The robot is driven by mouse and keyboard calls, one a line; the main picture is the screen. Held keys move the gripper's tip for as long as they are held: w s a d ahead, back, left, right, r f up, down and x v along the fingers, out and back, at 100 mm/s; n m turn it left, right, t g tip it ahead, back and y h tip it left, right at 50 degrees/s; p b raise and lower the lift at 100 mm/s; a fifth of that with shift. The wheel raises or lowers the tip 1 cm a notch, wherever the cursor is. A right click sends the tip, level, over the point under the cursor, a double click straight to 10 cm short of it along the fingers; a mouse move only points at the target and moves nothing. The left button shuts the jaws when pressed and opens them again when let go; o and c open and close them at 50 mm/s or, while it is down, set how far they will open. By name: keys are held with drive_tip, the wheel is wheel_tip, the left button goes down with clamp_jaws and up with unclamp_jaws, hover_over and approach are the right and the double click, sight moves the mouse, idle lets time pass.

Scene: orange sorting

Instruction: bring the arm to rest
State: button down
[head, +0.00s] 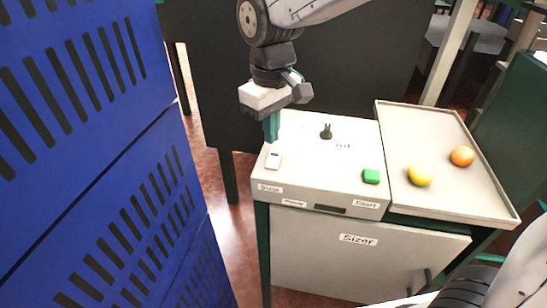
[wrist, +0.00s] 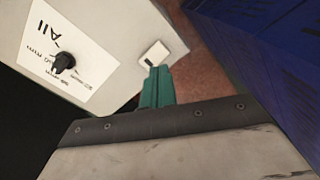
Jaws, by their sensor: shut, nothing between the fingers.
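My gripper (head: 271,128) hangs from the arm above the left part of the sizer's white top panel (head: 305,160). Its teal fingers are closed together with nothing between them. In the wrist view the closed fingers (wrist: 157,87) point at the white rocker switch (wrist: 154,54) near the panel's corner. The switch also shows in the head view (head: 273,160), just below the fingertips. I cannot tell whether the fingertips touch it.
A black knob (head: 326,132) and a green button (head: 371,176) are on the panel. A tray (head: 450,204) at right holds a yellow fruit (head: 420,175) and an orange (head: 462,156). Blue slatted crates (head: 90,130) stand close at left. A dark panel (head: 345,70) stands behind.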

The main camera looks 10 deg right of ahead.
drive_tip(key=shift+r, duration=0.45)
drive_tip(key=s+d+r+m+t, duration=0.1)
drive_tip(key=s+d+m, duration=0.7)
drive_tip(key=s+d, duration=1.1)
drive_tip(key=shift+s+d+r, duration=0.3)
drive_tip(key=shift+d+r, duration=0.1)
drive_tip(key=shift+d, duration=0.5)
